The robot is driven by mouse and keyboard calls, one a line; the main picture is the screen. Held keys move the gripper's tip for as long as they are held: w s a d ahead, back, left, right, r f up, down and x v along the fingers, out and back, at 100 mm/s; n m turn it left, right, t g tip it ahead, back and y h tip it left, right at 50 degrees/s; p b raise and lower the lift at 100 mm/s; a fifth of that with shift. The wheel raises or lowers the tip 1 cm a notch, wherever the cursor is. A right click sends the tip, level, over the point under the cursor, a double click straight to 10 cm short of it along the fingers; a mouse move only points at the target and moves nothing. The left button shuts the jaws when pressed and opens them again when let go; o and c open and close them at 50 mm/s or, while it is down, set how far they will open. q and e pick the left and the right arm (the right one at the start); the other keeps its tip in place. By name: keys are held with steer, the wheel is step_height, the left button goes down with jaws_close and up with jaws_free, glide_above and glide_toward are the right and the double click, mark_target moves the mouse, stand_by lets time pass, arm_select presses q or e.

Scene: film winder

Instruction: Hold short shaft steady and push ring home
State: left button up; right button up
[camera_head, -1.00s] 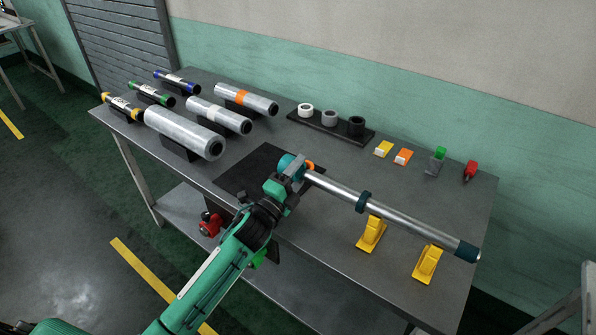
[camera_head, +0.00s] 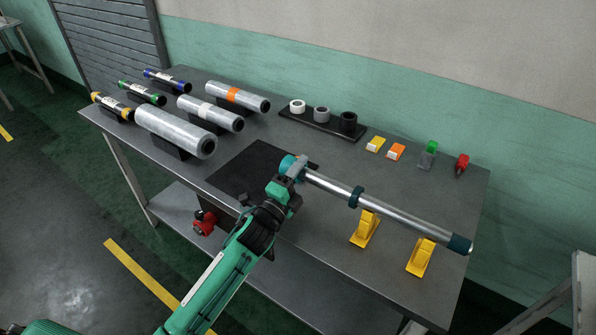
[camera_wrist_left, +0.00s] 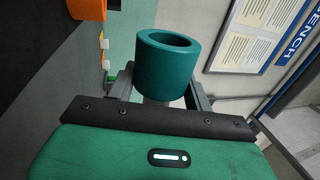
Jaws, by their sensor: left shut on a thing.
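A long silver shaft (camera_head: 405,212) slopes down to the right, above or on two yellow stands (camera_head: 364,230). It carries a dark teal ring (camera_head: 356,197) partway along and a dark teal cap (camera_head: 459,244) at its right end. A brighter teal hollow sleeve (camera_head: 287,163) is at its left end; the sleeve shows in the left wrist view (camera_wrist_left: 168,72) with its open bore facing up. My left gripper (camera_head: 297,171) is shut on the shaft at this left end, right beside the sleeve. The exact finger contact is hidden. My right gripper is not in view.
Several film rolls (camera_head: 175,130) lie on holders at the back left. A dark tray (camera_head: 320,125) with three rings is behind the shaft. Yellow and orange blocks (camera_head: 396,151), a green-topped item (camera_head: 430,154) and a red item (camera_head: 462,164) stand back right. A black mat (camera_head: 245,170) is bare.

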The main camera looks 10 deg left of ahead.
mark_target(312, 180)
arm_select(q)
steer(key=shift+s+d, duration=0.25)
steer(key=shift+d, duration=0.4)
steer(key=shift+s+d, duration=0.2)
steer(key=shift+d, duration=0.45)
steer(key=shift+s+d, duration=0.1)
steer(key=shift+d, duration=0.2)
steer(key=o, duration=1.1)
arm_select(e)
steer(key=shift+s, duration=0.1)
arm_select(q)
steer(key=shift+s+a+f, duration=0.1)
steer(key=shift+s, duration=0.05)
steer(key=b+v, duration=0.2)
steer(key=v, duration=1)
steer(key=shift+s, duration=0.15)
steer(key=shift+s+a, duration=0.2)
steer(key=shift+s, duration=0.35)
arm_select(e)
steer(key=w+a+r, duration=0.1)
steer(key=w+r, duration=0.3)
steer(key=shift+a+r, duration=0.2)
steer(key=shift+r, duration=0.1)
